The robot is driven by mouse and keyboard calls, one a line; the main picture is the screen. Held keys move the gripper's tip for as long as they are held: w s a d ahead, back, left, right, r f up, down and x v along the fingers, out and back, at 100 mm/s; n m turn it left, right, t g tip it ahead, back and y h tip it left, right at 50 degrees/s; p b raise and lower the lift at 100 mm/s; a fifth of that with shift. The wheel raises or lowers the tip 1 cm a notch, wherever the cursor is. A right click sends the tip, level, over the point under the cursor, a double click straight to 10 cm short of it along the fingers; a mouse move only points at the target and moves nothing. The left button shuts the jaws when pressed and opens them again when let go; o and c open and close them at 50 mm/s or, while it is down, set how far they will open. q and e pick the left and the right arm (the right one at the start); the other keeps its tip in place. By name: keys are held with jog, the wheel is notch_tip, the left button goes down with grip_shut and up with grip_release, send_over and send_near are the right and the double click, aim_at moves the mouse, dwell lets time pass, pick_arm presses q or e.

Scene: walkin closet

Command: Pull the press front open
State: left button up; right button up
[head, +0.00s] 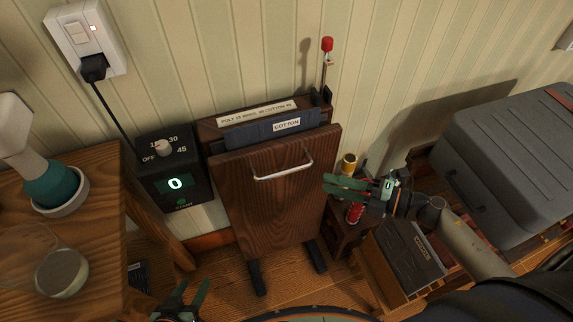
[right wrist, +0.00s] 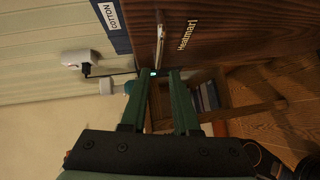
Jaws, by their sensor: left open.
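The trouser press stands upright against the wall, with a dark wooden front (head: 265,205) and a pale bar handle (head: 283,173) near its top. The front looks closed, close against the dark pad labelled COTTON (head: 285,126). My right gripper (head: 326,186) is just right of the front, pointing left toward the handle and apart from it. In the right wrist view, the right gripper (right wrist: 164,75) has its fingers apart with nothing between them, and the handle (right wrist: 160,40) lies beyond the tips. My left gripper (head: 187,290) is open and empty at the bottom edge, low and left of the press.
A black timer box (head: 170,180) reading 0 hangs left of the press, wired to a wall plug (head: 93,68). A grey suitcase (head: 510,150) and a wooden crate (head: 385,265) stand on the right.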

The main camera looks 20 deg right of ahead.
aim_at(286, 170)
jog(key=x, duration=1.2)
jog(key=shift+a+f, duration=0.1)
jog(key=shift+a, duration=0.05)
jog(key=shift+c, duration=0.3)
grip_shut()
dwell(0.7)
